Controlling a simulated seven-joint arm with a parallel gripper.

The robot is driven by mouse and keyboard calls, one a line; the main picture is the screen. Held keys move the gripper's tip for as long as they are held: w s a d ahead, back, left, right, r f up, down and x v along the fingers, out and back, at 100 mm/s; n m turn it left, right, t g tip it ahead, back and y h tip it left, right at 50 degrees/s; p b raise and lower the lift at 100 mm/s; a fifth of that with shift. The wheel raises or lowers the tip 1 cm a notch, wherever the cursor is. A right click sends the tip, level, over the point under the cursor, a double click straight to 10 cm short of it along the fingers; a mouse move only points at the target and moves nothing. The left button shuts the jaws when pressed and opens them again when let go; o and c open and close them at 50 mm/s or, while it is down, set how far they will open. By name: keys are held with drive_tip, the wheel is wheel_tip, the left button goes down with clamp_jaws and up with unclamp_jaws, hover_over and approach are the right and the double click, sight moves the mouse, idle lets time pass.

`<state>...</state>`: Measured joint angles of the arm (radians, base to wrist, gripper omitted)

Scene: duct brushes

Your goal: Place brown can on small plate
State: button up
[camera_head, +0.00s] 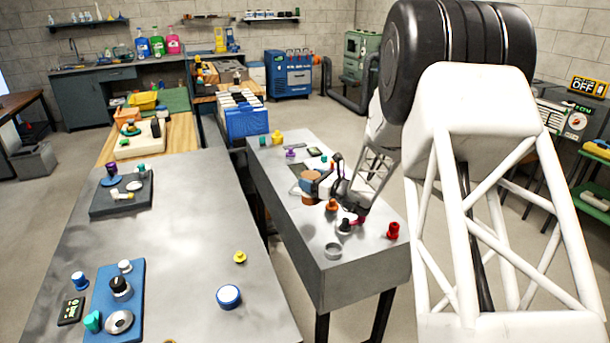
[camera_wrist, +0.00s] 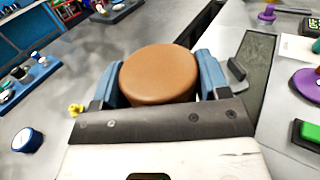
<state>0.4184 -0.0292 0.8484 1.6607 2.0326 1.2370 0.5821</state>
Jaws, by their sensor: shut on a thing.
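The brown can (camera_wrist: 158,75) is between the two blue fingers of my gripper (camera_wrist: 160,85) in the wrist view, its round top facing the camera. In the head view my gripper (camera_head: 312,187) is at the left side of the narrow grey table, with the brown can (camera_head: 311,201) at its fingers. Whether the can touches anything below is hidden. I cannot tell for sure which thing is the small plate. A purple disc (camera_wrist: 308,82) lies right of the gripper in the wrist view. A shallow grey dish (camera_head: 333,250) sits near the narrow table's front end.
The narrow table (camera_head: 345,275) also holds a red piece (camera_head: 393,230), an orange piece (camera_head: 332,205) and several small items. A wide grey table (camera_head: 180,260) stands to the left across a gap, with a blue-and-white jar (camera_head: 228,296) and a blue board (camera_head: 125,280). Its middle is mostly clear.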

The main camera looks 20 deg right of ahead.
drive_tip(key=w+d+f, duration=0.1)
drive_tip(key=w+d, duration=0.1)
drive_tip(key=w, duration=1)
drive_tip(key=shift+d, duration=0.35)
drive_tip(key=shift+f, duration=0.15)
drive_tip(key=shift+f, duration=1.65)
drive_tip(key=shift+f, duration=0.15)
drive_tip(key=o, duration=1.1)
drive_tip(key=shift+s, duration=0.1)
drive_tip(key=v, duration=1.2)
